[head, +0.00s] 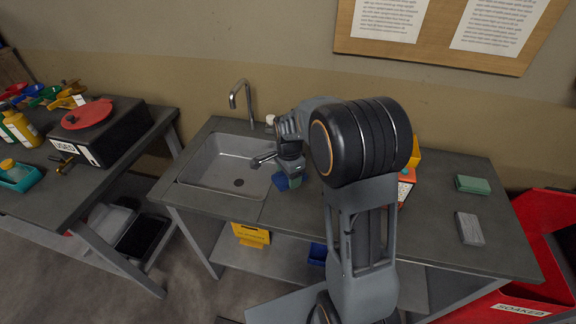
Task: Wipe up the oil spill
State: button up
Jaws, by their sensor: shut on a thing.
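My gripper (278,168) is over the right edge of the sink (214,171), seen from behind and above. A small blue item (280,182) shows at its fingers, and my gripper appears shut on it. A teal patch shows right beside the blue; I cannot tell whether it is part of the same item. A green folded cloth or pad (472,184) and a grey one (469,228) lie on the right of the bench (430,228). No oil spill is visible; my arm hides the middle of the bench.
A curved tap (242,98) stands behind the sink. A red bin labelled "SOAKED" (540,285) stands right. A yellow sign (251,235) is below the bench.

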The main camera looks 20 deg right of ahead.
jog(key=shift+r+p, duration=0.5)
jog(key=shift+r, duration=0.55)
